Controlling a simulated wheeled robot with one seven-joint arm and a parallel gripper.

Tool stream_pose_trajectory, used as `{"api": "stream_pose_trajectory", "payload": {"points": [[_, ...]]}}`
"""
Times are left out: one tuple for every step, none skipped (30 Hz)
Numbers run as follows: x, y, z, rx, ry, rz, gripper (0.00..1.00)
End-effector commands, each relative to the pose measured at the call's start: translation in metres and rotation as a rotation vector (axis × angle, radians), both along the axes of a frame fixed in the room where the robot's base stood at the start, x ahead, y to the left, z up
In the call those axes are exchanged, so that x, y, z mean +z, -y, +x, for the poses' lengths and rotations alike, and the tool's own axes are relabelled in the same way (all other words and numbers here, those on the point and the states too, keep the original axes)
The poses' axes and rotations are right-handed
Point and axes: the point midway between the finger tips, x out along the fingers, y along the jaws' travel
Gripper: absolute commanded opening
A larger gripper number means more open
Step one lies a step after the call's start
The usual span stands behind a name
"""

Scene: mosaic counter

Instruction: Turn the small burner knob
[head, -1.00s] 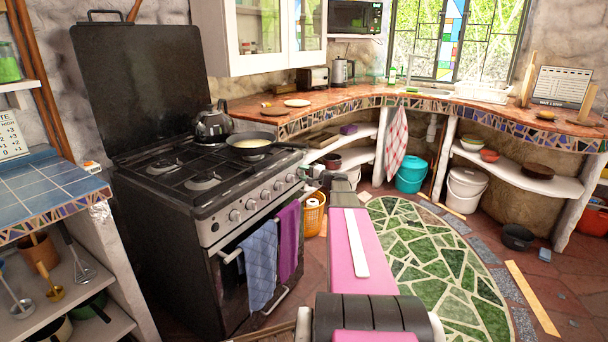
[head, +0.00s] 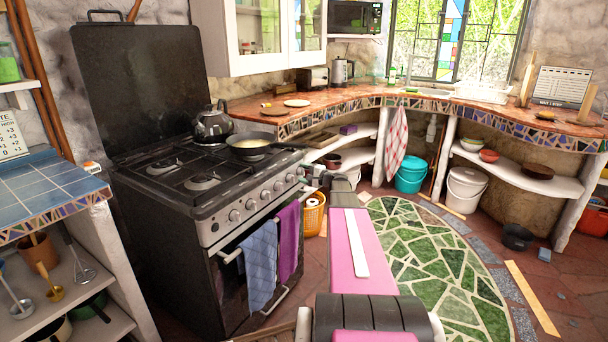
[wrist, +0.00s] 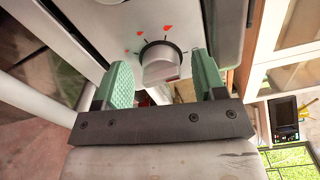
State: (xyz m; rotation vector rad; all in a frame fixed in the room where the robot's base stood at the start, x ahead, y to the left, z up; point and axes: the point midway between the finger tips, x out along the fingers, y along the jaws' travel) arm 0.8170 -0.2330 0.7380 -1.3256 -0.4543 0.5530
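The black stove (head: 215,215) stands at the left with a row of silver knobs (head: 250,204) along its front panel. My gripper (head: 308,179) is at the right end of this row, partly hidden by my own arm. In the wrist view a single knob (wrist: 160,62) with red marks around it sits on the pale panel (wrist: 115,25). My gripper's green fingers (wrist: 163,78) are open, one on each side of the knob. Gaps show between the knob and both fingers.
A frying pan (head: 250,144) and a kettle (head: 212,124) stand on the stove top. Blue (head: 261,265) and purple (head: 289,241) towels hang on the oven handle below the knobs. An orange basket (head: 313,214) stands right of the stove. The green mosaic floor (head: 430,250) is clear.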

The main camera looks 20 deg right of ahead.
Motion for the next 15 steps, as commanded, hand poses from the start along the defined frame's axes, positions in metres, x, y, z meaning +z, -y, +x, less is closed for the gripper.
{"api": "stream_pose_trajectory", "payload": {"points": [[0.0,0.0,0.0,0.0,0.0,0.0,0.64],[0.0,0.0,0.0,0.0,0.0,0.0,0.64],[0.0,0.0,0.0,0.0,0.001,0.0,0.64],[0.0,0.0,0.0,0.0,0.001,0.0,0.64],[0.0,0.0,0.0,0.0,0.001,0.0,0.64],[0.0,0.0,0.0,0.0,0.001,0.0,0.64],[0.0,0.001,-0.001,0.0,0.001,0.0,0.64],[0.0,0.002,-0.003,0.0,0.001,0.0,0.64],[0.001,0.004,-0.005,-0.001,0.001,0.0,0.64],[0.001,0.006,-0.008,-0.001,0.001,0.0,0.64],[0.001,0.009,-0.011,-0.002,0.001,0.0,0.64],[0.001,0.012,-0.016,-0.003,0.001,-0.001,0.64],[0.001,0.015,-0.021,-0.002,0.001,0.0,0.64],[0.001,0.018,-0.025,-0.002,0.001,0.0,0.64],[0.001,0.023,-0.031,-0.002,0.001,0.0,0.64]]}}
